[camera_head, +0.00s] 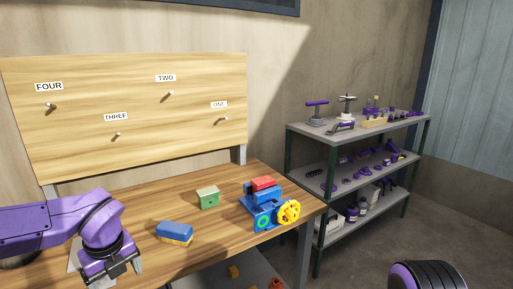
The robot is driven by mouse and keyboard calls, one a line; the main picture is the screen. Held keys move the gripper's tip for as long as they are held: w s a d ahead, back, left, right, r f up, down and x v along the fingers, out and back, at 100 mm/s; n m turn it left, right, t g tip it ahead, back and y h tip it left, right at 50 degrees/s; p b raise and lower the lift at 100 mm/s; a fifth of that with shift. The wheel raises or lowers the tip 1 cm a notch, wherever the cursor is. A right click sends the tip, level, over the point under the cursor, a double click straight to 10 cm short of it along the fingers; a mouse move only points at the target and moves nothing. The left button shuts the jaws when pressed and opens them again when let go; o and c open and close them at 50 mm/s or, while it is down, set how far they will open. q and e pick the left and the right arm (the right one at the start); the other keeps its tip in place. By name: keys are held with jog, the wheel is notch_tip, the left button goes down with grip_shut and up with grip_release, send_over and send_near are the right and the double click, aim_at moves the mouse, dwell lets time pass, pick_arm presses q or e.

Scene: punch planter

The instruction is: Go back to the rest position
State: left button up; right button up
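My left gripper (112,268) is at the lower left, at the end of my purple arm, low over the left front of the wooden table (150,215). Its fingers are small and partly cut off by the bottom edge, so their opening is unclear. My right arm shows only as a dark, purple-edged rounded link at the bottom right; its gripper is not seen. A blue block with a yellow underside (174,231) lies on the table to the right of the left gripper, apart from it. A green block (209,197) stands farther back.
A blue device with a yellow handwheel (288,212) and a red top piece stands at the table's right end. A wooden board (130,90) with labelled pegs rises behind. A grey shelf rack (300,131) with tools stands right. Open floor lies between the table and the rack.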

pick_arm(q)
notch_tip(320, 180, down, 18)
jog(key=s+a+m+t+y, duration=0.25)
jog(key=m+t+y, duration=0.3)
jog(key=m, duration=2.05)
jog(key=s+d+f+m+g+h, duration=0.1)
jog(key=s+f+m+h, duration=0.1)
jog(key=s+f+m, duration=0.4)
jog(key=s+d+f+m+g+h, duration=0.1)
jog(key=s+f+m, duration=0.6)
jog(key=s, duration=0.9)
notch_tip(320, 180, down, 2)
jog(key=shift+s+d+f+g+h, duration=0.25)
jog(key=shift+d+g+h, duration=0.15)
jog(key=shift+g, duration=0.35)
